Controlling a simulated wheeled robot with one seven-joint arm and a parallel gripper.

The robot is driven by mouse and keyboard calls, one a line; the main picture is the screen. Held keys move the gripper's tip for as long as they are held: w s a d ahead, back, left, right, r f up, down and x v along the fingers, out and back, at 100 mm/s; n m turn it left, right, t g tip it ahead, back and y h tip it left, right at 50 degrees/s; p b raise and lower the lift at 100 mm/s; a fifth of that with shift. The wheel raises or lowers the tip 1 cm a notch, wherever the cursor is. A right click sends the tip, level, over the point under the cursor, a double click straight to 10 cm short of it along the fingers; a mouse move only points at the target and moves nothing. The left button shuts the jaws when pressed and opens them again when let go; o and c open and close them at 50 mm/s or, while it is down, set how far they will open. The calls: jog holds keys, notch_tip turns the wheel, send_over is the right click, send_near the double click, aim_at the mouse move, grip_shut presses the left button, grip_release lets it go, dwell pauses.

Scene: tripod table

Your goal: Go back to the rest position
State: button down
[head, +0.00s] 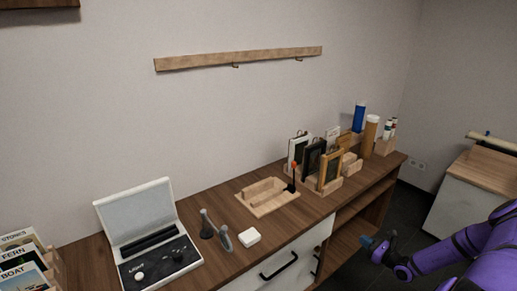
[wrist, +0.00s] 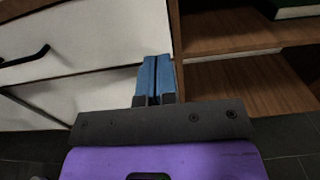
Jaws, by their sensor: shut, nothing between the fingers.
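My gripper (head: 369,243) is at the lower right in the head view, at the end of my purple arm. It is in front of the wooden desk (head: 213,187), beside the open shelves and below the desktop level. In the wrist view, the blue fingers of my gripper (wrist: 154,78) are together and hold nothing. They point toward the edge between the white drawer fronts (wrist: 85,40) and the open brown shelf (wrist: 235,84). I cannot tell how far the fingertips are from the furniture.
A black drawer handle (head: 279,264) sticks out in front. A white cabinet (head: 470,200) stands at right. Dark floor lies between.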

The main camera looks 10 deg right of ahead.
jog(key=w+a+r+n+g+y, duration=0.1)
jog(key=a+r+n+g+y, duration=0.1)
jog(key=r+n+g, duration=0.3)
jog(key=w+a+r+n+g+y, duration=0.1)
jog(key=w+a+r+n, duration=0.15)
jog(key=r, duration=0.55)
jog(key=a+r+n+g+y, duration=0.2)
jog(key=a+r+n, duration=0.15)
jog(key=r, duration=0.25)
jog(key=s+a+r+n+g+h, duration=0.2)
jog(key=a+r+n+g, duration=0.3)
jog(key=r, duration=0.5)
jog(key=s+a+r+n+g+h, duration=0.15)
jog(key=a+r+n, duration=0.25)
jog(key=a+r, duration=0.5)
jog(key=s+a+r+n+h, duration=0.3)
jog(key=s+r, duration=0.4)
jog(key=r, duration=0.2)
jog(key=s+a+r+n+h, duration=0.2)
jog(key=s+a+r+n, duration=0.2)
jog(key=s+r, duration=0.3)
jog(key=s+r+n+t+h, duration=0.1)
jog(key=s+r+n, duration=0.1)
jog(key=s, duration=0.5)
jog(key=s+a+r+n+t+h, duration=0.1)
jog(key=s+r+n+t+h, duration=0.1)
jog(key=s+r, duration=0.3)
jog(key=shift+s+a, duration=0.25)
jog(key=shift+s, duration=1.2)
